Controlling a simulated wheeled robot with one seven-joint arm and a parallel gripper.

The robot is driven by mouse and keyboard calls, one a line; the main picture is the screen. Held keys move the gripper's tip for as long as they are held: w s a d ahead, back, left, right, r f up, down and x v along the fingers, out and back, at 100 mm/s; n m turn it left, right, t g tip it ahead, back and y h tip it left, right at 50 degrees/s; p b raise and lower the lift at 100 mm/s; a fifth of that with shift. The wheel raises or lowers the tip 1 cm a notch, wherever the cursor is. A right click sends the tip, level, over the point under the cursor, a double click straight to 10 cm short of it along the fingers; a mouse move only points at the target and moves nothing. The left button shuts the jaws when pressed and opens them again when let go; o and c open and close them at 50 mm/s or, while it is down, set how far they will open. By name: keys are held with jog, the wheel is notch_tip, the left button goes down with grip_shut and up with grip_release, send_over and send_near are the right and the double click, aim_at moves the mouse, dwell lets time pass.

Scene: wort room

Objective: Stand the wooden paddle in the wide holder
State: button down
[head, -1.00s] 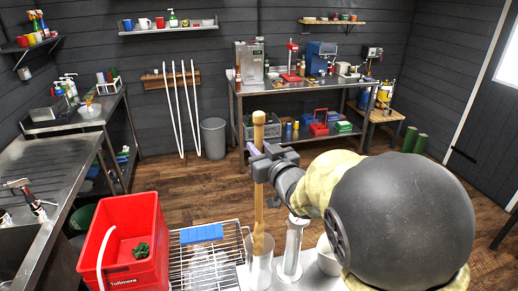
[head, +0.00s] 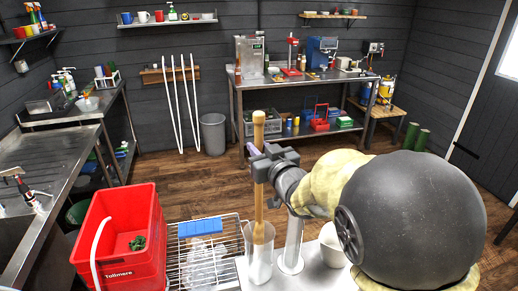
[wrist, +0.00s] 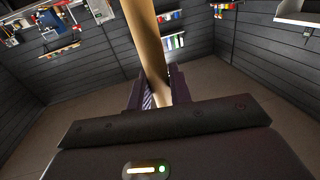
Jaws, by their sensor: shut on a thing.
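The wooden paddle (head: 259,208) is upright in the head view, with its rounded handle end at the top. My gripper (head: 260,165) is shut on its shaft, below that top end. The paddle's lower part shows within the outline of a wide clear holder (head: 249,268) on a pale surface. I cannot tell whether its end touches the bottom. In the wrist view, the paddle (wrist: 149,45) stands between my gripper's fingers (wrist: 158,92), leaning slightly in the picture. A narrower, taller clear tube (head: 293,245) stands just right of the wide holder.
A white pot (head: 332,248) stands right of the tube, partly behind my arm. A wire rack (head: 190,262) with a blue block (head: 200,227) and a red crate (head: 140,262) lie to the left.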

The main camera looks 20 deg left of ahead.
dwell(0.3)
jog(key=c, duration=1.2)
grip_release()
jog(key=shift+f, duration=0.15)
jog(key=shift+s, duration=0.1)
jog(key=b+v, duration=0.4)
jog(key=v, duration=1.3)
jog(key=shift+s+d, duration=0.1)
jog(key=shift+d, duration=0.05)
